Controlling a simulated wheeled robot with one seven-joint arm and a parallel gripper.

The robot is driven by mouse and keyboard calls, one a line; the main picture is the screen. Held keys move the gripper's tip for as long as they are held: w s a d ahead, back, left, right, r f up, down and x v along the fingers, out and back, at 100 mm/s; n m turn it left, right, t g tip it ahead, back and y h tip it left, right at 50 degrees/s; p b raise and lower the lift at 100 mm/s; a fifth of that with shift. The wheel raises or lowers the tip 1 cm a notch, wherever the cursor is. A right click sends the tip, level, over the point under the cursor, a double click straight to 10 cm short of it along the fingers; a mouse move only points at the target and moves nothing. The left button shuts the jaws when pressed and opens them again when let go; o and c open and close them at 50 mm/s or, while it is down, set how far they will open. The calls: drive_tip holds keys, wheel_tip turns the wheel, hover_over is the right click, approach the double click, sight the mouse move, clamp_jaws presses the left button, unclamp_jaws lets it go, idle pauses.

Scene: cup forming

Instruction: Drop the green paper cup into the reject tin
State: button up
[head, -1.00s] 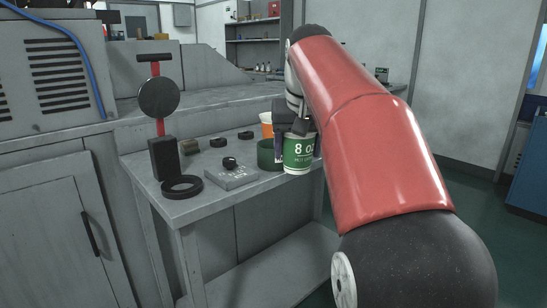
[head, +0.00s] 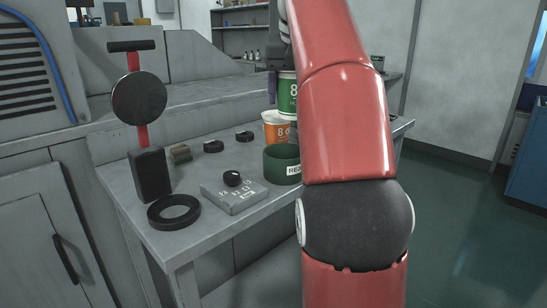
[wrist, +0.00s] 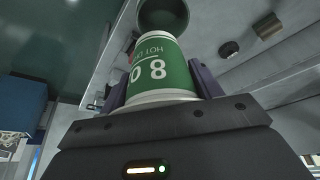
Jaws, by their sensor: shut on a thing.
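The green paper cup (head: 287,92) has a white "8" on its side and is partly hidden by my red arm. My gripper (head: 280,62) is shut on it and holds it off the table. In the wrist view the green cup (wrist: 160,72) sits between the two fingers of my gripper (wrist: 160,88). The reject tin (head: 280,166) is a dark green open cylinder with a partly hidden white label. It stands on the table, lower in the head view than the held cup. In the wrist view the tin (wrist: 163,14) shows just past the cup's end.
An orange paper cup (head: 276,128) stands behind the tin. Small dark rings (head: 214,146) lie farther back on the grey table (head: 215,235).

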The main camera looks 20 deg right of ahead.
sight(292, 119)
drive_tip(key=shift+w, duration=0.25)
drive_tip(key=shift+s+f, duration=0.1)
drive_tip(key=shift+f, duration=0.5)
drive_tip(key=shift+f+b, duration=0.95)
drive_tip(key=shift+f, duration=1.45)
drive_tip(key=o, duration=1.1)
drive_tip(key=shift+r, duration=0.1)
drive_tip(key=shift+p+v, duration=0.95)
drive_tip(key=shift+v, duration=2.9)
